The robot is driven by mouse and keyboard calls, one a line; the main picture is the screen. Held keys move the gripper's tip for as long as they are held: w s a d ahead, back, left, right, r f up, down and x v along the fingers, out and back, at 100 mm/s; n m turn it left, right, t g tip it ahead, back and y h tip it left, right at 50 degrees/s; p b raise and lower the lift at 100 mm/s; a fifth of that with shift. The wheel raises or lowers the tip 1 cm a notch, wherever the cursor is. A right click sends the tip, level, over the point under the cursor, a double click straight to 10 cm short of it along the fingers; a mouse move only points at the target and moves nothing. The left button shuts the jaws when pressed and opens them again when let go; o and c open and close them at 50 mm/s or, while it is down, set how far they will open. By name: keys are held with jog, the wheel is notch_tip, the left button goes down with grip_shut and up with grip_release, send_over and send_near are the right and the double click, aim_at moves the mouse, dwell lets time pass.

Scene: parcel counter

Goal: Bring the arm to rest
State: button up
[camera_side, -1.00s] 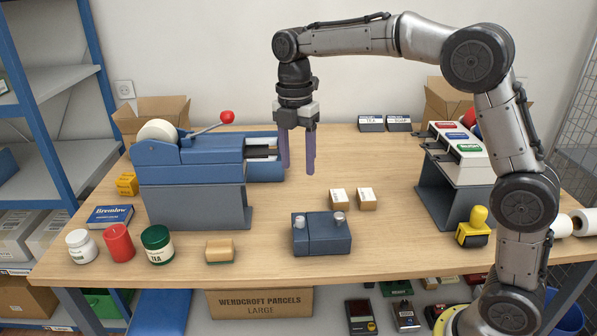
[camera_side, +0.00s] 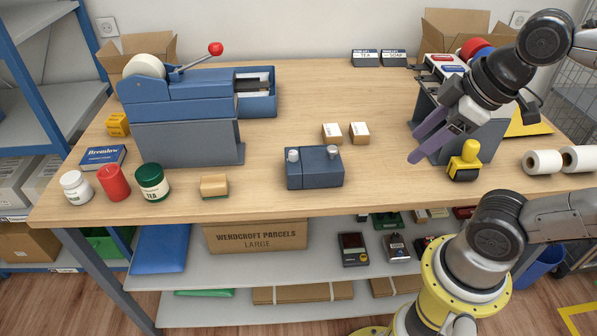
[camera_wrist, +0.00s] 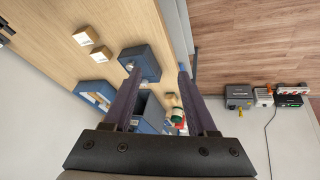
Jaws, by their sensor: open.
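My gripper (camera_side: 430,146) is at the right of the bench in the side view, tilted, with its purple fingers pointing down and left. It is open, and nothing is between its fingers. It hangs in front of the grey stand on the right, near the yellow-handled stamp (camera_side: 465,160); whether it touches either cannot be told. In the wrist view the two fingers (camera_wrist: 155,85) are spread apart, with the bench beyond them.
The wooden bench (camera_side: 320,100) is clear around its middle. A blue machine (camera_side: 180,110) with a red-knobbed lever stands left. A small blue block (camera_side: 315,168) and two small boxes (camera_side: 345,133) sit centrally. White rolls (camera_side: 543,162) lie at the right edge.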

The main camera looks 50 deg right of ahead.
jog(key=f+m, duration=0.1)
jog(key=m, duration=0.1)
jog(key=f+m, duration=0.1)
jog(key=m, duration=0.1)
dwell(0.9)
